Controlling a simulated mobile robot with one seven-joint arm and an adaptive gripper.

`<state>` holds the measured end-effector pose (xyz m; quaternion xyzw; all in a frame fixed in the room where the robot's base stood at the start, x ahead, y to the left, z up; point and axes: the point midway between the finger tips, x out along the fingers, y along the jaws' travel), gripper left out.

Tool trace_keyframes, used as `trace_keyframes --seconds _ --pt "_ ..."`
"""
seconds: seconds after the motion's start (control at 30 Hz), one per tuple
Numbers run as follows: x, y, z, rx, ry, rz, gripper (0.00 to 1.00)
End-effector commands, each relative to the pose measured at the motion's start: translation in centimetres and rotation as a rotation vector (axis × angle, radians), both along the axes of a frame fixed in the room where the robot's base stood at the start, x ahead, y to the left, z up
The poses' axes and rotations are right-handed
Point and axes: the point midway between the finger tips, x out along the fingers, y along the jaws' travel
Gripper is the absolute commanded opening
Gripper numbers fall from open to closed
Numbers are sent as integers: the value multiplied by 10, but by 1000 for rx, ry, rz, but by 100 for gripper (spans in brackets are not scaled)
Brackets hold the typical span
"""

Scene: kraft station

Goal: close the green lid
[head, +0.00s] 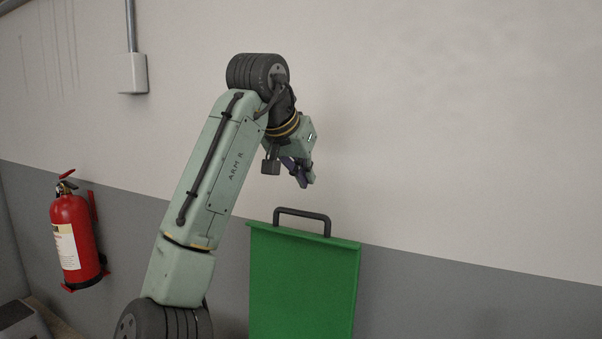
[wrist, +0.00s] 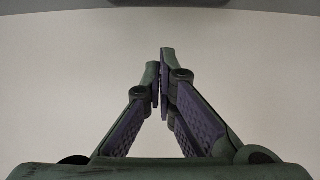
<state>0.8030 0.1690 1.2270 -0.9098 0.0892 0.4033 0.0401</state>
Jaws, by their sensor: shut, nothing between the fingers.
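The green lid (head: 302,285) stands raised, nearly upright, in the lower middle of the head view. A dark handle (head: 303,213) is fixed along its top edge. The lid's lower end, and whatever it is hinged to, are out of the picture. My gripper (head: 305,184) is above the lid's top edge, close to the handle in the picture, and appears apart from it. In the wrist view my gripper (wrist: 161,100) has its fingertips together with nothing between them. The lid does not show in the wrist view.
A red fire extinguisher (head: 73,240) hangs on the wall at the left. A grey box with a conduit (head: 132,73) is on the wall at the upper left. The wall (head: 470,150) to the right of the lid is bare. A grey object (head: 20,322) shows at the lower left corner.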

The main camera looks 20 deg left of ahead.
Motion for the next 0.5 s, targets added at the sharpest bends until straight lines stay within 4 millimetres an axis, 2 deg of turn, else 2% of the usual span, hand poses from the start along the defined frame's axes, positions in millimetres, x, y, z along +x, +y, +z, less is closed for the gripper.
trace_keyframes --seconds 0.33,0.5 --pt "49 -9 -54 -1 1 1 0" --pt "24 -3 -54 0 -2 2 0"
